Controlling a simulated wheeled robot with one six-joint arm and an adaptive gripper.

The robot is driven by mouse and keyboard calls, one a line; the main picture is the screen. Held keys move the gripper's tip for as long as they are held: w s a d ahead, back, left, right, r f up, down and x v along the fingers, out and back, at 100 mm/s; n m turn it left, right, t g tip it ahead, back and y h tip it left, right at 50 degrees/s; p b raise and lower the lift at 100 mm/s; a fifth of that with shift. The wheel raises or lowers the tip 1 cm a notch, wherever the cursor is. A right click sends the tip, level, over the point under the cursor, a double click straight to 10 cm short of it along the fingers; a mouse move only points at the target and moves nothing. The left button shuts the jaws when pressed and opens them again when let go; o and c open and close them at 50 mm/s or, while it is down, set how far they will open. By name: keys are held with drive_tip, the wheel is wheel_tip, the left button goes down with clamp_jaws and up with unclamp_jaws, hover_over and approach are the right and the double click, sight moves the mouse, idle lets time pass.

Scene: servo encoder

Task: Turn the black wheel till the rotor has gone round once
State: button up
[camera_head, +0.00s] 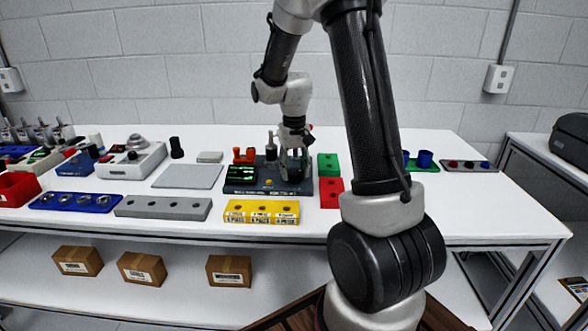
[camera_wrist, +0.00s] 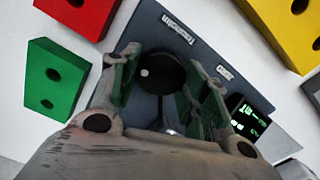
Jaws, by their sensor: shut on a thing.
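The black wheel (camera_wrist: 158,80) shows in the wrist view as a dark round disc with a white dot on its left part. It is mounted on a dark grey plate (camera_wrist: 172,22), which also shows on the table in the head view (camera_head: 268,188). My gripper (camera_wrist: 168,88) is shut on the wheel, with a green-padded finger on each side. In the head view my gripper (camera_head: 294,170) points down over the plate's right part and mostly hides the wheel. A small display with green digits (camera_wrist: 250,118) sits on the plate, also in the head view (camera_head: 240,174). I cannot make out the rotor.
A green block (camera_head: 328,164) and a red block (camera_head: 331,192) lie right of the plate. A yellow block (camera_head: 261,217) lies in front. A flat grey panel (camera_head: 187,176) lies to the left. A bottle-like thing (camera_head: 271,146) and orange parts (camera_head: 244,155) stand by the plate's back.

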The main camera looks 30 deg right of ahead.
sight(295, 171)
drive_tip(key=m, duration=0.3)
drive_tip(key=shift+m, duration=0.3)
drive_tip(key=shift+d+m, duration=0.1)
drive_tip(key=shift+m, duration=1.7)
drive_tip(key=o, duration=1)
drive_tip(key=shift+r, duration=0.1)
wheel_tip(295, 171, up, 12)
